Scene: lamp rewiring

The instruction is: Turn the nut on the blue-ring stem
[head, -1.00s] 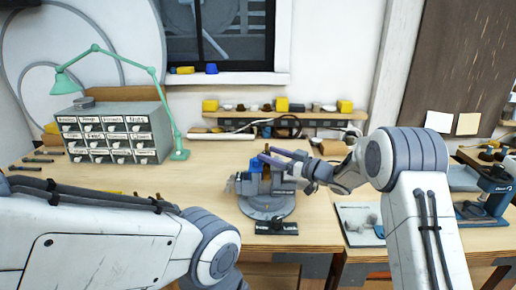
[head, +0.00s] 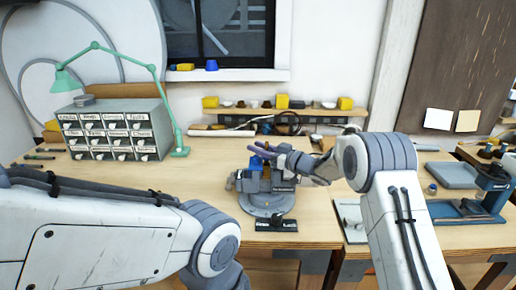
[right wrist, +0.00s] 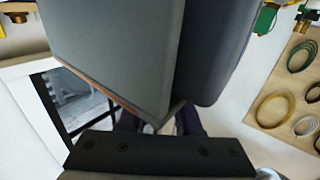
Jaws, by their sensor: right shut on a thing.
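The grey vise (head: 268,203) stands on the bench near the middle of the head view. A blue part (head: 255,163) shows at its top, with a small brass-coloured piece (head: 267,147) just above, partly covered by my fingers. My right gripper (head: 261,150) reaches in from the right over the vise, its fingers roughly level and shut at the top of the stem. The nut is too small and too covered to make out. In the right wrist view my grey fingers (right wrist: 150,60) fill the upper middle and hide what they hold. My left arm crosses the lower left; its gripper is out of sight.
A labelled drawer cabinet (head: 118,130) and a green lamp (head: 157,75) stand at the back left. A low shelf (head: 300,113) with small parts runs behind the vise. A blue-grey press (head: 485,190) stands at the right. The bench left of the vise is largely clear.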

